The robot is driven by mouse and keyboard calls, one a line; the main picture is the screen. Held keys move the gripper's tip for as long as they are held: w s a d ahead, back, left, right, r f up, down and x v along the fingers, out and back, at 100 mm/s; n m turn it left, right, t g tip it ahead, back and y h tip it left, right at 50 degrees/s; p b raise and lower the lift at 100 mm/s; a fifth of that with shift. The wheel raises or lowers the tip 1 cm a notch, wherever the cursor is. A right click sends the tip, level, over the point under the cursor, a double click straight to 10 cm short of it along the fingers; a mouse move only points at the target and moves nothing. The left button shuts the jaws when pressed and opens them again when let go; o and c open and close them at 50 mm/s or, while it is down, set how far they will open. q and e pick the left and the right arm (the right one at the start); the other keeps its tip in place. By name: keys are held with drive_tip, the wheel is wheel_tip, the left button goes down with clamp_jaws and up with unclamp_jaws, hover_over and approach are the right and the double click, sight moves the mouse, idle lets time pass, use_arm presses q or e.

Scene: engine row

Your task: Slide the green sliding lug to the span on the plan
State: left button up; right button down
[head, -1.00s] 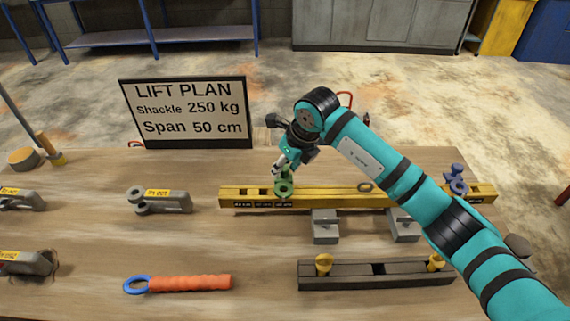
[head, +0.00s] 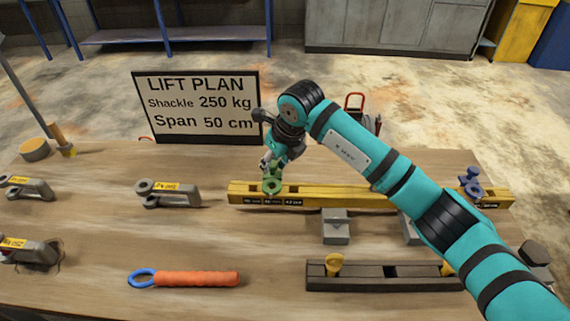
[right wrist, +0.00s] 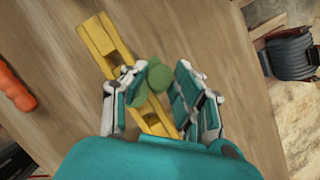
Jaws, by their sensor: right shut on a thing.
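The green sliding lug (head: 272,185) sits on the left part of the yellow beam (head: 330,196), above the middle of several small black labels (head: 272,201) whose print is too small to read surely. My right gripper (head: 270,166) is shut on the lug from above. In the right wrist view my right gripper's fingers (right wrist: 158,95) stand on both sides of the lug (right wrist: 160,77), over the yellow beam (right wrist: 103,45). The plan board (head: 198,108) reads "LIFT PLAN, Shackle 250 kg, Span 50 cm". My left gripper is not in view.
A blue lug (head: 471,182) sits at the beam's right end. Grey shackles (head: 168,193) lie to the left. An orange-handled tool (head: 195,279) lies in front. A dark rack (head: 365,277) with yellow pieces stands front right. A grey block (head: 336,228) supports the beam.

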drive_tip(key=shift+d, duration=0.25)
drive_tip(key=c, duration=1)
unclamp_jaws()
drive_tip(key=shift+r, duration=0.1)
drive_tip(key=v, duration=1.2)
drive_tip(key=shift+a, duration=0.1)
